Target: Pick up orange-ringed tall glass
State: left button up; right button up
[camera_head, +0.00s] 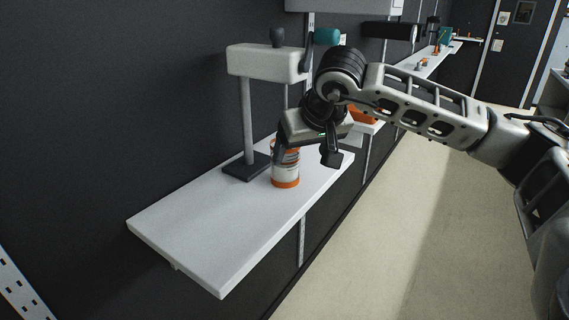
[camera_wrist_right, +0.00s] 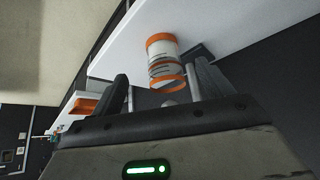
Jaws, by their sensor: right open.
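The orange-ringed tall glass (camera_head: 285,172) stands upright on the white shelf (camera_head: 215,225), in front of the grey dispenser stand. It has an orange band at its base and another near its top. My right gripper (camera_head: 308,157) is open, just above and beside the glass, and partly covers its upper part in the head view. In the right wrist view the glass (camera_wrist_right: 163,62) shows beyond and between the two open fingers (camera_wrist_right: 158,85), nearer the right one. I cannot tell whether a finger touches it. My left gripper is not in view.
A pale dispenser (camera_head: 268,62) on a post with a dark base (camera_head: 245,167) stands close behind the glass. An orange container (camera_head: 363,115) sits farther along. The shelf's near left part is bare. Open floor (camera_head: 400,220) lies to the right.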

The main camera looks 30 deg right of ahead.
aim_at(285, 162)
jog(key=w, duration=0.2)
jog(key=w+d+f+p, duration=0.1)
jog(key=w, duration=0.2)
jog(key=w+p, duration=0.1)
jog(key=w, duration=0.1)
jog(key=shift+w+d+f, duration=0.15)
jog(key=shift+w+f, duration=0.1)
jog(key=shift+f, duration=0.1)
jog(key=shift+w+d+f, duration=0.1)
jog(key=shift+w+f, duration=0.1)
jog(key=shift+f, duration=0.25)
jog(key=c, duration=1.5)
jog(key=shift+r, duration=0.1)
jog(key=shift+c, duration=1.1)
